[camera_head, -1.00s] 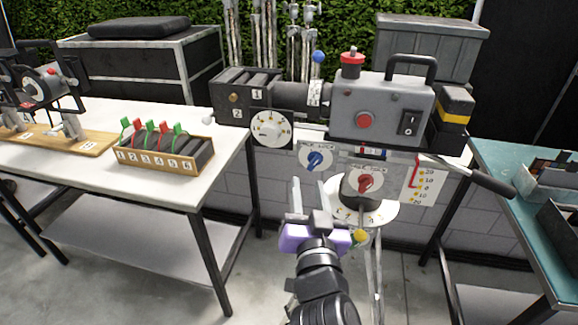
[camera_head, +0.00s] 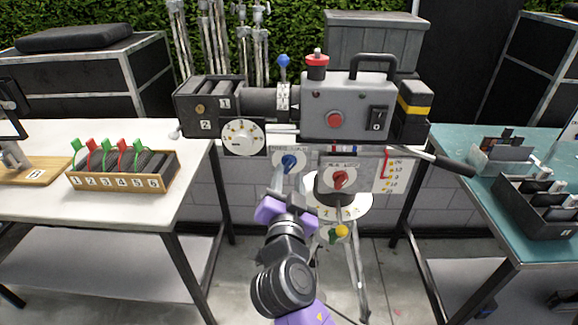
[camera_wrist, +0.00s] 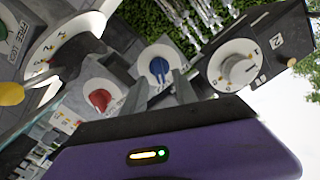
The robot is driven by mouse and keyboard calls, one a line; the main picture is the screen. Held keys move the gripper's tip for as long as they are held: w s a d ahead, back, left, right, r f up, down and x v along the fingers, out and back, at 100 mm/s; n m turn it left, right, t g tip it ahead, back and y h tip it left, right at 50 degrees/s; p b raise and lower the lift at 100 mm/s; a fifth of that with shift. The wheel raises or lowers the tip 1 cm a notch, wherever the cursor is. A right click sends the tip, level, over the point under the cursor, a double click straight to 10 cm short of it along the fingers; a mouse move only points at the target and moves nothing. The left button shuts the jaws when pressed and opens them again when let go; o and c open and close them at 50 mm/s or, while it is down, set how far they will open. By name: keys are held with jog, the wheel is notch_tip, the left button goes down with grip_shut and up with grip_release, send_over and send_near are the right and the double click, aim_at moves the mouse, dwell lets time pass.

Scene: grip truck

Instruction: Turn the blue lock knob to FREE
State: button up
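The blue lock knob (camera_head: 289,162) sits on a white round dial on a grey plate below the camera's lens. In the wrist view the blue knob (camera_wrist: 158,68) shows just beyond my fingertips. Its label is too small to read surely, so I cannot tell its setting. My gripper (camera_head: 287,177) is open and empty, just below and in front of the knob. In the wrist view the fingers of my gripper (camera_wrist: 158,84) stand apart, one on each side of the knob's lower part. I cannot tell whether they touch it.
A red knob (camera_head: 340,179) is close on the right, with a numbered white disc (camera_head: 352,205) under it. A yellow knob (camera_head: 341,231) sits lower. A white scale dial (camera_head: 243,138) is at upper left. A black handle (camera_head: 455,166) sticks out right. Tables stand on both sides.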

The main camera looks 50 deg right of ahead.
aim_at(289, 167)
jog(key=shift+p+x, duration=0.3)
jog(key=shift+x, duration=1.25)
jog(key=shift+c, duration=0.2)
grip_shut()
